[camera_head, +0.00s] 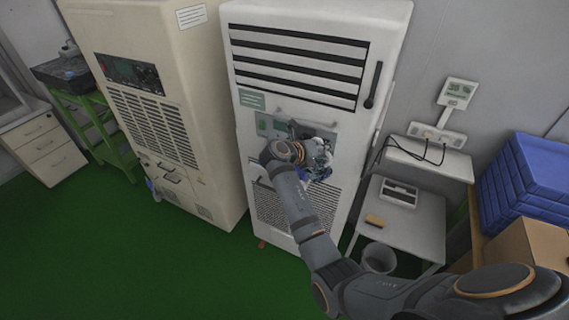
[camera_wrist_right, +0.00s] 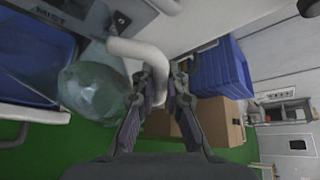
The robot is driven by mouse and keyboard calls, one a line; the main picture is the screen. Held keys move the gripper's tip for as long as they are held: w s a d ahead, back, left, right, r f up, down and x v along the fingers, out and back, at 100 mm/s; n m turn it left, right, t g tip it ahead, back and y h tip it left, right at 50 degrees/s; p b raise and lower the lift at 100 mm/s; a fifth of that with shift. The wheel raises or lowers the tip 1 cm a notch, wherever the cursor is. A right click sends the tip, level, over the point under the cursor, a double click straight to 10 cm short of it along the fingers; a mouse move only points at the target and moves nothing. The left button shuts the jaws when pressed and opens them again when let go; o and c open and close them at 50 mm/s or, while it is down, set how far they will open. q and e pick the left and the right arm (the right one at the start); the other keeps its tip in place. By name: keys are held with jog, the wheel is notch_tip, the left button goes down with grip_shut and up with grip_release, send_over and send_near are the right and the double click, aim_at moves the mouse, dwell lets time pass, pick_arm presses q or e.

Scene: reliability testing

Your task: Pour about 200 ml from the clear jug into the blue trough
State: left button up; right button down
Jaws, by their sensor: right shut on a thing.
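My right gripper (camera_head: 316,158) is at the front of the white cabinet, in its open recess. In the right wrist view its fingers (camera_wrist_right: 160,88) are closed on the pale curved handle of the clear jug (camera_wrist_right: 92,90). The jug's see-through body is to the left of the fingers, off the floor. The blue trough (camera_wrist_right: 35,60) is at the left edge of that view, close beside the jug. In the head view the gripper and wrist hide most of the jug and trough. The jug's tilt and water level cannot be told. My left gripper is not in view.
The white cabinet (camera_head: 300,22) stands beside a beige cabinet (camera_head: 150,45). To the right are a grey trolley (camera_head: 415,225), a grey bin (camera_head: 378,258), stacked blue crates (camera_head: 525,185) and a cardboard box (camera_head: 525,245). The green floor (camera_head: 150,270) at front left is clear.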

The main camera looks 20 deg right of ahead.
dwell(0.8)
jog(key=shift+s+d+f+m+t, duration=0.15)
jog(key=shift+s+d+m+t, duration=0.15)
jog(key=shift+s+m, duration=0.15)
jog(key=shift+m+t+y, duration=0.4)
jog(key=shift+m+y, duration=0.1)
jog(key=shift+m, duration=0.15)
jog(key=r, duration=0.2)
jog(key=s+r, duration=0.1)
jog(key=r, duration=0.1)
jog(key=s+r, duration=0.1)
jog(key=r, duration=0.1)
jog(key=shift+d+r, duration=0.15)
jog(key=shift+d, duration=0.25)
jog(key=s+d+f+m+t+b, duration=0.1)
jog(key=f+m, duration=0.1)
jog(key=f, duration=0.3)
jog(key=s+d+f+m+t+y+b, duration=0.1)
jog(key=s+f, duration=0.1)
jog(key=f, duration=0.3)
jog(key=shift+s+f+m+t, duration=0.25)
jog(key=shift+s+m+t, duration=0.05)
jog(key=shift+m+t, duration=0.1)
